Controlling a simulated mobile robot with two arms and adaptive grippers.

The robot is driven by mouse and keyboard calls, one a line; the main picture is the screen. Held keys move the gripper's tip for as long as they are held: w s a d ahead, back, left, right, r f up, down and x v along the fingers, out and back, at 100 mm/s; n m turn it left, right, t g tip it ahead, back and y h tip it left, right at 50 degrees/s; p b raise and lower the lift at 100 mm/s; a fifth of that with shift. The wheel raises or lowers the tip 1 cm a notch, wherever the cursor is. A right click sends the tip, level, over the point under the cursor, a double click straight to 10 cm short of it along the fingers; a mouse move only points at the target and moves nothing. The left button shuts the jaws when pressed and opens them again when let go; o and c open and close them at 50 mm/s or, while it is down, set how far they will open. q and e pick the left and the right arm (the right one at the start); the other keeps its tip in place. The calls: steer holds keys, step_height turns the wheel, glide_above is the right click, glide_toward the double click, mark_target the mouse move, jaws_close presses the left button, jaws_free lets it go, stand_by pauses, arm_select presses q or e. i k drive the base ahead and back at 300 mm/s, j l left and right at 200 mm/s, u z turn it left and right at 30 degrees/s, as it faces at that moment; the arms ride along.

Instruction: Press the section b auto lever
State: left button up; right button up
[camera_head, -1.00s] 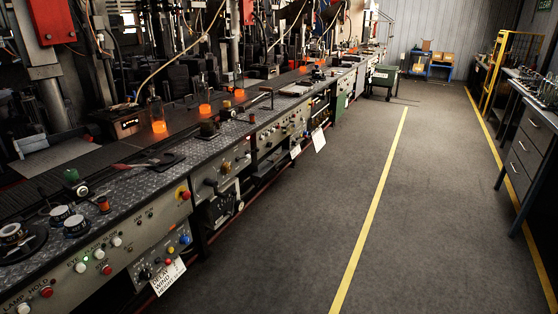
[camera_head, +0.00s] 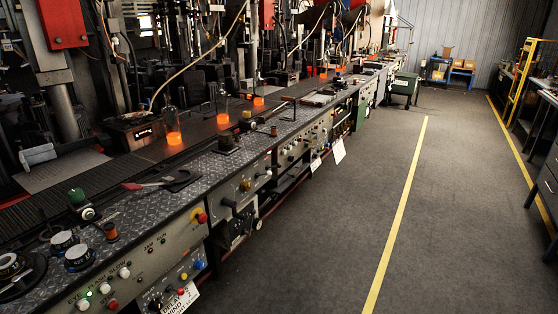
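A long machine bench with control panels (camera_head: 165,240) runs along the left side and back into the distance. Its panel fronts carry several knobs, buttons and levers. A dark lever handle (camera_head: 228,204) sticks out from a panel right of the red and yellow button. Another dark handle (camera_head: 263,174) is a little further along. The labels are too small to tell which lever is the section b auto lever. Neither of my grippers is in view.
Glowing orange glass pieces (camera_head: 173,138) stand on the conveyor behind the panels. White paper tags hang off the bench front (camera_head: 338,151). The grey floor (camera_head: 330,230) with a yellow line is clear. Drawers and a yellow frame (camera_head: 530,75) stand at the right.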

mark_target(278, 165)
steer(key=i+l+u, duration=0.2)
steer(key=i+l, duration=0.3)
steer(key=i, duration=0.25)
steer(key=i+l+u, duration=0.25)
steer(key=i+l, duration=0.35)
steer(key=i, duration=0.15)
steer(key=i+l+u, duration=0.2)
steer(key=i+l, duration=0.45)
steer(key=i+l+u, duration=0.2)
steer(key=i+l, duration=0.4)
steer(key=l, duration=0.35)
